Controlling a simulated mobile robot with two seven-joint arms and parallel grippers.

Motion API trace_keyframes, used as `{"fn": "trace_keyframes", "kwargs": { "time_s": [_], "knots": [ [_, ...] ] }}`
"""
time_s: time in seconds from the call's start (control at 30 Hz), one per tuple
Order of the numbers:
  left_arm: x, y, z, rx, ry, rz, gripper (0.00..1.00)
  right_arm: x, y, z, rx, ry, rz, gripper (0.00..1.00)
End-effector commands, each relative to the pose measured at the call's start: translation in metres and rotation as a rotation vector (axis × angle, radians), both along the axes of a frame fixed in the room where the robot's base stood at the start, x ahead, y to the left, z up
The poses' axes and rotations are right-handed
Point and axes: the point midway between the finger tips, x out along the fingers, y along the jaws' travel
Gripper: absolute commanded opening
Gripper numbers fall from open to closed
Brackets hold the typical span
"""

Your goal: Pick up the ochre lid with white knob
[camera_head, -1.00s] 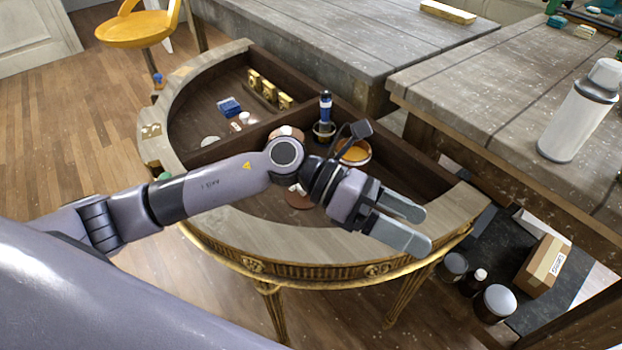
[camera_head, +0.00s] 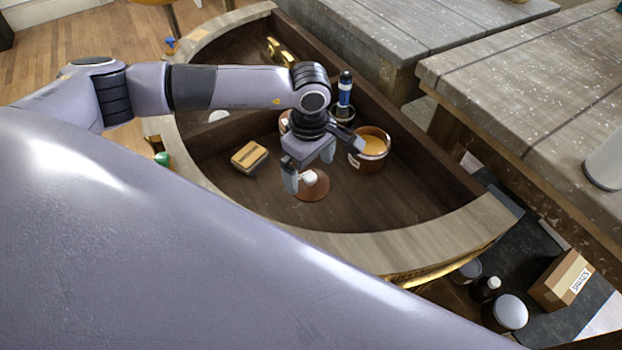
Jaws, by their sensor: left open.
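The lid (camera_head: 318,190) is a flat reddish-brown disc with a white knob (camera_head: 309,178). It lies on the floor of the console's right compartment, in front of the jar with ochre contents (camera_head: 370,148). My left gripper (camera_head: 308,167) is open and points down over the lid. Its fingers appear on either side of the knob, and nothing is held. The gripper partly hides the lid's far side; whether a finger touches the knob I cannot tell. My right gripper is not in view.
The half-round console's pale rim (camera_head: 400,245) surrounds the compartment. A yellow-topped block (camera_head: 249,156) lies left of the lid. A blue-and-black bottle (camera_head: 344,92) stands behind the gripper. The compartment floor right of the lid is clear. A carton (camera_head: 560,280) stands lower right, outside.

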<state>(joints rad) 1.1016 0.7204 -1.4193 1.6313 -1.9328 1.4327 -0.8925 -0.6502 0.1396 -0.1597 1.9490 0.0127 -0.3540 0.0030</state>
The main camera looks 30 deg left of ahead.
Motion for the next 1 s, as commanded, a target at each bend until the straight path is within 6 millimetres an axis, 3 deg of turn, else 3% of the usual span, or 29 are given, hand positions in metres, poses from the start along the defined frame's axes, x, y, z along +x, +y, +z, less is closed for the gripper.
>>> {"fn": "trace_keyframes", "kwargs": {
  "time_s": [0.2,0.47,0.6,1.0],
  "knots": [
    [-0.002,-0.001,-0.027,-0.001,0.002,0.001,1.0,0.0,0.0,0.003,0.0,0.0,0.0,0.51],
    [-0.001,-0.001,-0.03,-0.002,0.0,0.0,1.0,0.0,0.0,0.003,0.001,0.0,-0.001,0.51],
    [-0.001,-0.001,-0.03,-0.002,0.0,0.0,0.58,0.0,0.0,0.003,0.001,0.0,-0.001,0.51],
    [-0.001,-0.002,-0.026,-0.003,0.0,0.0,0.57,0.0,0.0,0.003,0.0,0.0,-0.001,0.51]
  ]
}}
